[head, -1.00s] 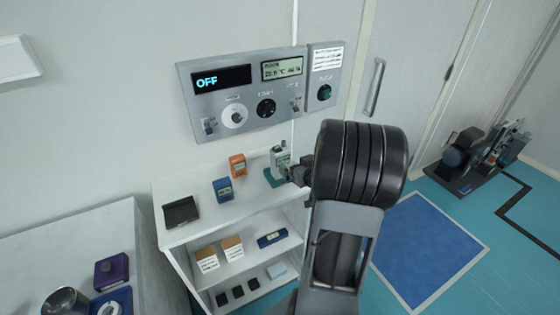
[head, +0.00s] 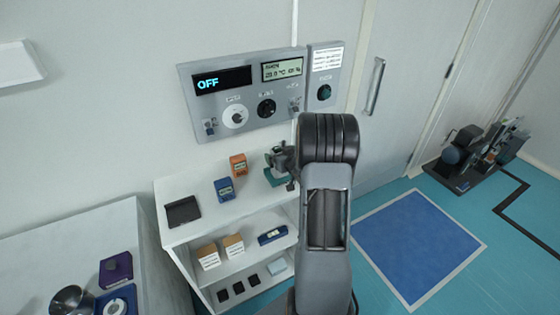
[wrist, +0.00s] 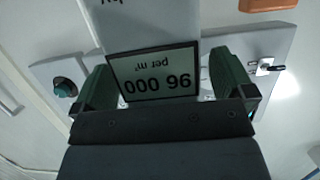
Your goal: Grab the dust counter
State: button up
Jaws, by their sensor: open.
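The dust counter is a pale upright device with a display reading 96 000 per m³, upside down in the wrist view (wrist: 150,25). My gripper (wrist: 160,64) is open in the wrist view, with one green finger on each side of the display. I cannot tell whether the fingers touch the device.
A blue device (head: 224,189), an orange device (head: 239,165) and a black tray (head: 183,211) share the shelf top (head: 205,218). A grey control panel (head: 250,95) is on the wall behind. The blue floor mat (head: 418,245) is clear.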

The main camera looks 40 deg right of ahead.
jog(key=shift+w+f, duration=0.15)
jog(key=shift+w, duration=0.2)
jog(key=shift+c, duration=0.5)
jog(key=c, duration=1.2)
jog(key=shift+c, duration=0.6)
